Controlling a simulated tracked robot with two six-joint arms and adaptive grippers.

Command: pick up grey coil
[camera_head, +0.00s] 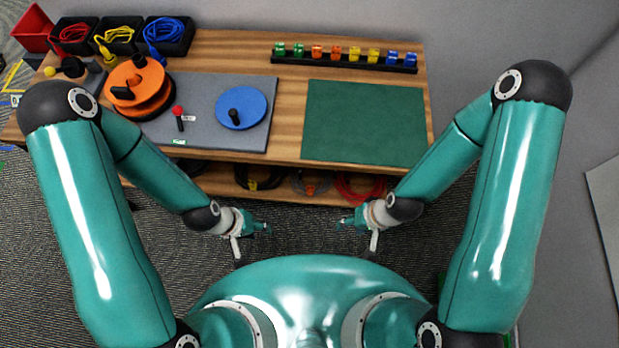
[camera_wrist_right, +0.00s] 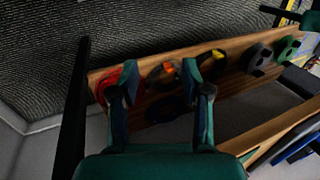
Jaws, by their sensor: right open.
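The grey coil (camera_head: 311,183) lies on the lower shelf under the workbench, with an orange piece on it. A black coil is to its left and a red coil to its right. In the right wrist view the grey coil (camera_wrist_right: 163,76) shows beyond the spread fingers, partly dark. My right gripper (camera_head: 350,228) is open and empty in front of the bench; it also shows in the right wrist view (camera_wrist_right: 160,80). My left gripper (camera_head: 258,232) hangs in front of the bench, apart from the coils; its fingers are too small to judge.
The red coil (camera_head: 361,187) and the black coil (camera_head: 258,179) flank the grey one. The bench edge (camera_head: 300,164) overhangs the shelf. A green mat (camera_head: 366,122), a blue disc (camera_head: 241,107) and an orange spool (camera_head: 140,88) are on top. The floor between grippers and bench is clear.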

